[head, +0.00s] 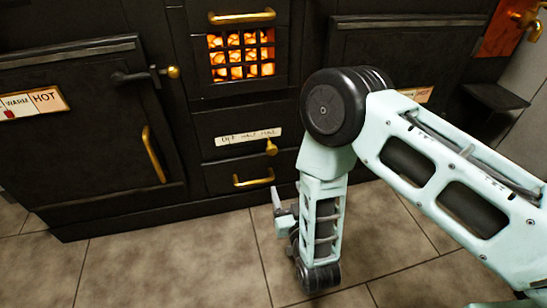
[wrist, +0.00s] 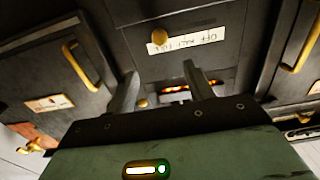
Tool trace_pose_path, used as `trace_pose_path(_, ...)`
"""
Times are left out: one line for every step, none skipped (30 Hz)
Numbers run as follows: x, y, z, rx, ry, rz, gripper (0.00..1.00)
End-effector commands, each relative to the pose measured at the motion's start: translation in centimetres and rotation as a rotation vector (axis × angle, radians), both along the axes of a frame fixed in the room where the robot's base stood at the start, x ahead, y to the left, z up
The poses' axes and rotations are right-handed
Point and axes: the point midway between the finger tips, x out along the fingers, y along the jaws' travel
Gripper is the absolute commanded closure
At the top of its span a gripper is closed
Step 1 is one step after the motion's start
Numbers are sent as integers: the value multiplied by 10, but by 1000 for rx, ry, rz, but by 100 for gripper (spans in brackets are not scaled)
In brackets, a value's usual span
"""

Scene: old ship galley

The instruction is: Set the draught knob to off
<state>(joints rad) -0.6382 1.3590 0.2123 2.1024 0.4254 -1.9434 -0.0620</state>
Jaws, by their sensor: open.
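The draught knob (head: 271,147) is a small brass knob on the black panel below the fire grate. It sits just under the right end of a white label (head: 248,138), which seems to read OFF, HALF, FULL, so it is at the FULL end. The wrist view is upside down; there the knob (wrist: 158,36) shows above the label (wrist: 185,40), near its left end. My gripper (head: 278,201) is low in front of the stove, below and right of the knob. Its fingers (wrist: 160,82) are open, empty and apart from the knob.
A brass drawer handle (head: 253,180) lies below the knob. The glowing grate (head: 240,57) is above. The left oven door has a brass handle (head: 154,155) and a black latch (head: 135,76). Tiled floor (head: 170,260) is clear in front. My arm hides part of the right door.

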Motion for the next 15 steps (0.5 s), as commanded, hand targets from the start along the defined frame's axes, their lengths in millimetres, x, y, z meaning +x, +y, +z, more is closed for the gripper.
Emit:
trace_pose_path(10,2,-2,1,-4,-2,48)
trace_pose_path(15,3,-2,1,-5,-2,48)
trace_pose_path(23,6,-3,3,-5,-2,48)
trace_pose_path(29,7,-3,2,-4,-2,48)
trace_pose_path(35,9,-3,2,-5,-2,48)
trace_pose_path(44,12,-3,2,-5,-2,48)
trace_pose_path(50,13,-4,2,-4,-2,48)
trace_pose_path(55,15,-4,2,-4,-1,48)
trace_pose_path(64,18,-3,3,-4,-2,48)
trace_pose_path(70,19,-3,3,-2,-2,48)
trace_pose_path(76,21,-4,2,-3,-2,48)
trace_pose_path(84,23,-4,2,-4,-2,48)
trace_pose_path(90,25,-4,2,-3,-2,48)
trace_pose_path(96,27,-3,2,-4,-1,48)
trace_pose_path(103,29,-4,2,-3,-1,48)
